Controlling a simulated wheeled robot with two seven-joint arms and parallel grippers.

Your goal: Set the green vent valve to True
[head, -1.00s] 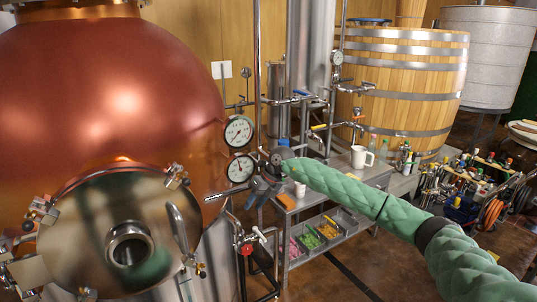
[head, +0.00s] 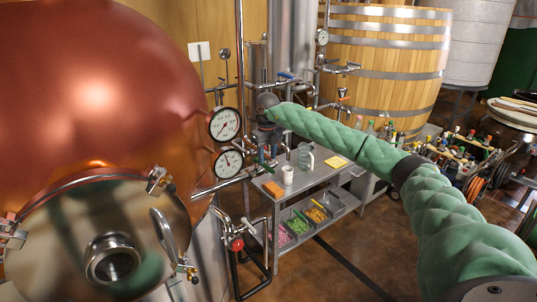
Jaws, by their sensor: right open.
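My right arm reaches in from the right, and my right gripper (head: 267,148) is at the pipework just right of the two pressure gauges. It points down and is open. A small green handle (head: 263,158), which looks like the green vent valve, shows at its fingertips. The gripper partly covers it, so I cannot tell whether they touch or how the handle is turned. My left gripper is not in view.
A large copper still (head: 100,90) fills the left, with an upper gauge (head: 225,124) and a lower gauge (head: 228,163) beside it. A red valve knob (head: 237,244) sits lower down. A steel cart (head: 318,176) carries a white cup (head: 288,175). A wooden barrel (head: 385,60) stands behind.

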